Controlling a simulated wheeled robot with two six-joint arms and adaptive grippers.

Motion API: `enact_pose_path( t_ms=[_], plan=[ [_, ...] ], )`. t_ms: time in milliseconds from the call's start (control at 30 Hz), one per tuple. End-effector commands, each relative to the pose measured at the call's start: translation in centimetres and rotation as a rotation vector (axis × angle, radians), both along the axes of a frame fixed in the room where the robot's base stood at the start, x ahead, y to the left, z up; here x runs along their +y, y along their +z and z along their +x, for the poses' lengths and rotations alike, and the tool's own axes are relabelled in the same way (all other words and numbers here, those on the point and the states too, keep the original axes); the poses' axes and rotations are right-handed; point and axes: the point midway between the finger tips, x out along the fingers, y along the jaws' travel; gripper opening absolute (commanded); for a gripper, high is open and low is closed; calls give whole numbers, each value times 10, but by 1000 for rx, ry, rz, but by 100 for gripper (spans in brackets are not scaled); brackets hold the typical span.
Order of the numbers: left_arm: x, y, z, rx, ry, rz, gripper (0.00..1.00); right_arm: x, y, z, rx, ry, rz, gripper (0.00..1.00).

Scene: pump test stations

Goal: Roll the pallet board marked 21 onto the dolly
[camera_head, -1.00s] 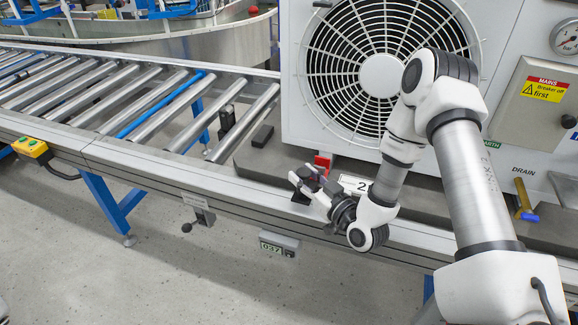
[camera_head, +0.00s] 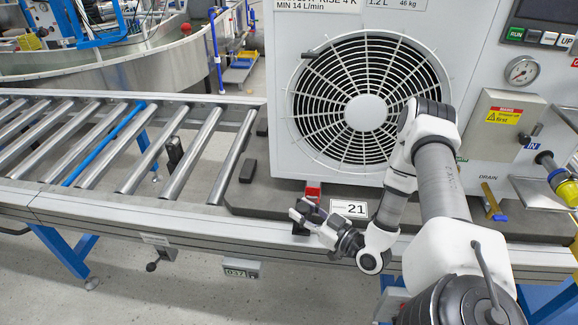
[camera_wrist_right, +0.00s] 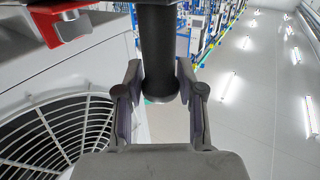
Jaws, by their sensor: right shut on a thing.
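The dark grey pallet board (camera_head: 270,198) lies on the roller conveyor and carries a large white unit with a fan (camera_head: 366,112). Its white label reads 21 (camera_head: 349,208). My right gripper (camera_head: 302,214) is at the board's front edge, just left of the label. In the right wrist view its fingers stand on both sides of a black round post (camera_wrist_right: 158,45), and it is shut on this post. How the post joins the board is hidden. My left gripper is not in view. I see no dolly I can make out.
Bare rollers (camera_head: 190,155) lie left of the board, one of them blue. The grey floor at front left is clear.

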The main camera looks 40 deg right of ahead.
Motion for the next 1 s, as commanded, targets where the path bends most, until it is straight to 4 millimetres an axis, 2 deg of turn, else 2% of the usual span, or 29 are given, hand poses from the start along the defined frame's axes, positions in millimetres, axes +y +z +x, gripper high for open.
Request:
enact_pose_path(
  t_ms=[33,400,1000],
  plan=[
    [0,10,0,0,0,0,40,-7,6,-5,-2,-10,-4,0],
    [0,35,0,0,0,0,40,-39,5,-42,-6,-12,-4,0],
    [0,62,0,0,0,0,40,-91,4,-101,-9,-11,-5,0]
  ],
)
